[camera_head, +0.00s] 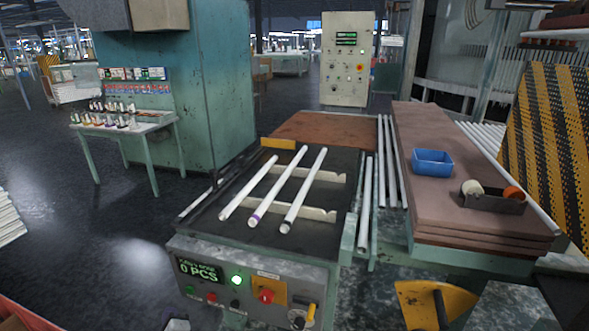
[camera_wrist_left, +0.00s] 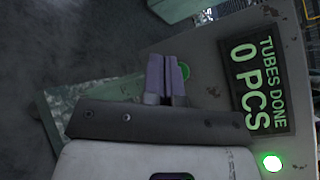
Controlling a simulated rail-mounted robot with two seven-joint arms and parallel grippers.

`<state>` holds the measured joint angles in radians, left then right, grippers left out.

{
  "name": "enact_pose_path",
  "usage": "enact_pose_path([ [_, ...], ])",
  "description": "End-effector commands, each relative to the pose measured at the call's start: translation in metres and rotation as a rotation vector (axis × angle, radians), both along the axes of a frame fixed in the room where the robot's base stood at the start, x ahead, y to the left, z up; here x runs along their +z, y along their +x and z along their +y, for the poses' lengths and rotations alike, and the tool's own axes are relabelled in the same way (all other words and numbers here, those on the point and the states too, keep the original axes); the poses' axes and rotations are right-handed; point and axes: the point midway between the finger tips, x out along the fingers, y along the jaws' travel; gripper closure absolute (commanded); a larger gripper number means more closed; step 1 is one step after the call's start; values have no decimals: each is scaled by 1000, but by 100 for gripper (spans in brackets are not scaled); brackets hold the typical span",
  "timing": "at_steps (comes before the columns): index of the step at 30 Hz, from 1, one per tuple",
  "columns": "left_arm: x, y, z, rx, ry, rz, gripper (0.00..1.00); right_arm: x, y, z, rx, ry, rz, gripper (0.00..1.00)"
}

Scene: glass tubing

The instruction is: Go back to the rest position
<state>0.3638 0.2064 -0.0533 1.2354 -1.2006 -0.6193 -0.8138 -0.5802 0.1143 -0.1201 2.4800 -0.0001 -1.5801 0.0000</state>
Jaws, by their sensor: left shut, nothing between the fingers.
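My left gripper shows only as a small grey piece (camera_head: 178,324) at the bottom edge of the head view, in front of the control panel (camera_head: 215,250). In the left wrist view its two purple-grey fingers (camera_wrist_left: 166,75) are together and empty, in front of the panel (camera_wrist_left: 215,60). Three white tubes, left (camera_head: 248,188), middle (camera_head: 279,187) and right (camera_head: 304,190), lie apart across two pale notched supports on the dark machine bed. The middle tube has a purplish band near its front end. My right gripper is not in view.
The panel's display (camera_head: 198,269) reads 0 PCS, beside a lit green lamp (camera_head: 237,280) and a red knob (camera_head: 266,295). More tubes (camera_head: 365,203) lie right of the bed. A blue bin (camera_head: 433,163) and a tape holder (camera_head: 492,200) sit on stacked brown boards (camera_head: 440,222).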

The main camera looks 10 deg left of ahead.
Motion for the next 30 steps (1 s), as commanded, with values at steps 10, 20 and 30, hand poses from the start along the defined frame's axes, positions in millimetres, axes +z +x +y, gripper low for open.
enact_pose_path([
  [10,5,-31,20,350,-553,-291,100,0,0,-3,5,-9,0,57],
  [20,85,-69,-51,530,-1319,-547,100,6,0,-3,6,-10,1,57],
  [30,126,-241,-179,521,-1820,-164,100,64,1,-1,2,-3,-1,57],
])
